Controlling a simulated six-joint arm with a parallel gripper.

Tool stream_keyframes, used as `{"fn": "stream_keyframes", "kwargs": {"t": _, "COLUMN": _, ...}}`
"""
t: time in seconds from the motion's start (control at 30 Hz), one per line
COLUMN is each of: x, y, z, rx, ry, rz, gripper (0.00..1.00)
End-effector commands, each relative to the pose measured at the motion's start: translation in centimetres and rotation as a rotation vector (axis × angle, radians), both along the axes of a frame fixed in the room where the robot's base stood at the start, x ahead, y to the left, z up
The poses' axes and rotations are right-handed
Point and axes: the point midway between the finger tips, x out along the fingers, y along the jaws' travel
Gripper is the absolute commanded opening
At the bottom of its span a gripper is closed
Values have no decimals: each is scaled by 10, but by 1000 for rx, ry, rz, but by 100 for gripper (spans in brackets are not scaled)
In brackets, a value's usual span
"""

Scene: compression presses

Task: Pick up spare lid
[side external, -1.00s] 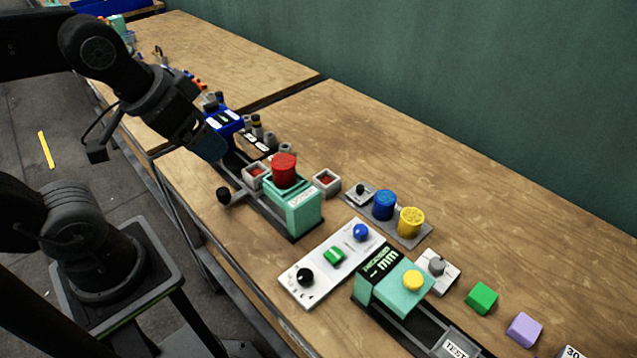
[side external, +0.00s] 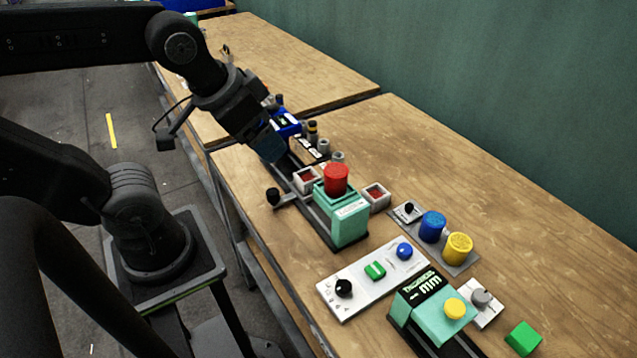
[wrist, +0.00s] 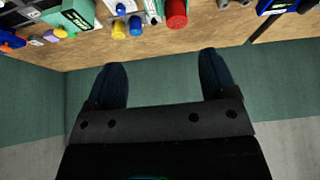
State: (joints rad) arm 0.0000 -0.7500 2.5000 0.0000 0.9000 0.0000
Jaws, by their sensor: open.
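No part is clearly marked as the spare lid, and I cannot tell which one it is. A blue cylinder (side external: 432,225) and a yellow round cap (side external: 458,247) stand on a grey plate at the right of the bench. A red round cap (side external: 336,178) sits on top of the teal press (side external: 345,222). My gripper (side external: 272,150) is near the blue device at the bench's far left, apart from these parts. In the wrist view my gripper (wrist: 163,62) is open, with nothing between its fingers; the red cap (wrist: 176,14), yellow cap (wrist: 119,29) and blue cylinder (wrist: 135,26) show at the top.
A white control panel (side external: 365,285) with a black knob, green switch and blue button lies at the front. A teal gauge unit (side external: 432,310) and a green cube (side external: 523,338) are to its right. Small grey trays (side external: 375,197) flank the press. The bench's back (side external: 480,170) is clear.

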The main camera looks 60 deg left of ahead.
Motion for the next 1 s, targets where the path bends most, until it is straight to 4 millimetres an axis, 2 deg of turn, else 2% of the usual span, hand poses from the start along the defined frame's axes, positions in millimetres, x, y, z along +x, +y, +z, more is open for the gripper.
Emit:
{"fn": "stream_keyframes", "kwargs": {"t": 0.03, "x": 0, "y": 0, "z": 0, "rx": 0, "ry": 0, "rz": 0, "gripper": 74}}
{"fn": "stream_keyframes", "kwargs": {"t": 0.27, "x": 0, "y": 0, "z": 0, "rx": 0, "ry": 0, "rz": 0, "gripper": 52}}
{"fn": "stream_keyframes", "kwargs": {"t": 0.57, "x": 6, "y": 0, "z": 3, "rx": 13, "ry": 9, "rz": -27, "gripper": 52}}
{"fn": "stream_keyframes", "kwargs": {"t": 0.67, "x": 23, "y": -2, "z": 10, "rx": 52, "ry": 37, "rz": -108, "gripper": 52}}
{"fn": "stream_keyframes", "kwargs": {"t": 0.77, "x": 52, "y": -4, "z": 18, "rx": 112, "ry": 79, "rz": -245, "gripper": 52}}
{"fn": "stream_keyframes", "kwargs": {"t": 0.9, "x": 101, "y": -9, "z": 22, "rx": 200, "ry": 142, "rz": -474, "gripper": 52}}
{"fn": "stream_keyframes", "kwargs": {"t": 1.0, "x": 138, "y": -13, "z": 18, "rx": 255, "ry": 182, "rz": -642, "gripper": 52}}
